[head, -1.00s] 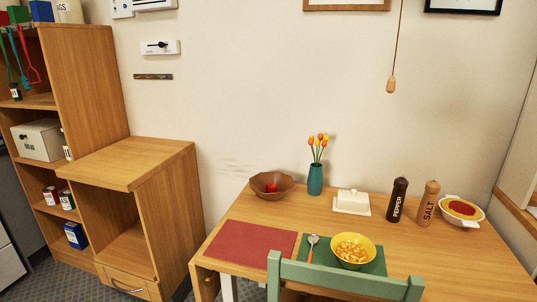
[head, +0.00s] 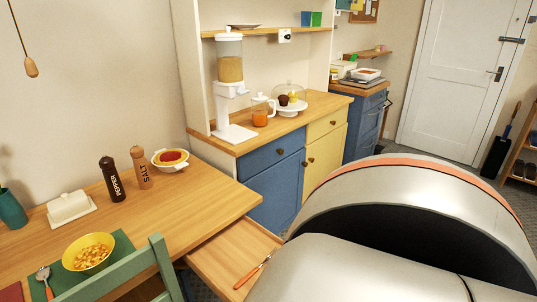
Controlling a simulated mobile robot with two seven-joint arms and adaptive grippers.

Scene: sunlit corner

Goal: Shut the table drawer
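The table drawer (head: 225,245) is pulled open at the right end of the wooden table (head: 190,196) in the head view. Its light wood floor shows, with an orange-handled utensil (head: 254,268) lying inside. Part of the drawer is hidden behind my large pale arm link at the lower right. Neither my left nor my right gripper shows in this view.
A green chair (head: 135,272) stands at the table's front. Pepper and salt mills (head: 140,168), a pie dish (head: 170,160), a butter dish (head: 69,207) and a yellow bowl (head: 88,251) stand on the table. A blue cabinet (head: 274,190) stands beyond the drawer.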

